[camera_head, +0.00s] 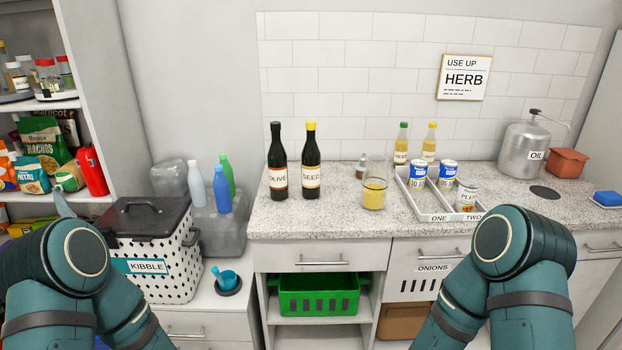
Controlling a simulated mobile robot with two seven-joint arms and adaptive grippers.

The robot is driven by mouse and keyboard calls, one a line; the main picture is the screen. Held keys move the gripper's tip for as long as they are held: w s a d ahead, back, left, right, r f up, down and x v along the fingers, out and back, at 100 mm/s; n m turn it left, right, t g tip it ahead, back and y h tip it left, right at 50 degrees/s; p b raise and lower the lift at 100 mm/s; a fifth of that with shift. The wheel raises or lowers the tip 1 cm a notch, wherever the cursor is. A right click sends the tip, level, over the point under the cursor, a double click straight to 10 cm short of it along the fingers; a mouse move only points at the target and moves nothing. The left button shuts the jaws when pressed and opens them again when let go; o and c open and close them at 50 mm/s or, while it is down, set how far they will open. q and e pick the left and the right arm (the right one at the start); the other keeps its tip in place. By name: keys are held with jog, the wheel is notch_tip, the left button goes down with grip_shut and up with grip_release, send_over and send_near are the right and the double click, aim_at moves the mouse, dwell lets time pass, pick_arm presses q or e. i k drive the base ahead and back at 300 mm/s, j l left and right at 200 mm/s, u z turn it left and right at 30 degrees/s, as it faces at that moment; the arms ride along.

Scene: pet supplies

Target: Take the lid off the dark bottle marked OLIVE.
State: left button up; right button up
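The dark bottle marked OLIVE (277,165) stands upright on the speckled counter, left of the middle, near the tiled wall. Its black lid (276,127) is on top of the neck. Nothing touches the bottle. Teal links of both my arms show at the lower left and lower right, well below and to the sides of the bottle. Neither gripper can be made out in this view.
A similar dark bottle marked SEED (310,160) with a yellow cap stands just right of it. Farther right are a glass beaker (374,193) of yellow liquid and a white divided tray (440,214) with cans. Counter in front of the bottles is clear.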

aim_at(275, 126)
jog(key=i+j+z, duration=0.25)
jog(key=j+z, duration=0.25)
jog(key=i+j+z, duration=0.1)
jog(key=j+z, duration=0.15)
jog(key=j, duration=0.15)
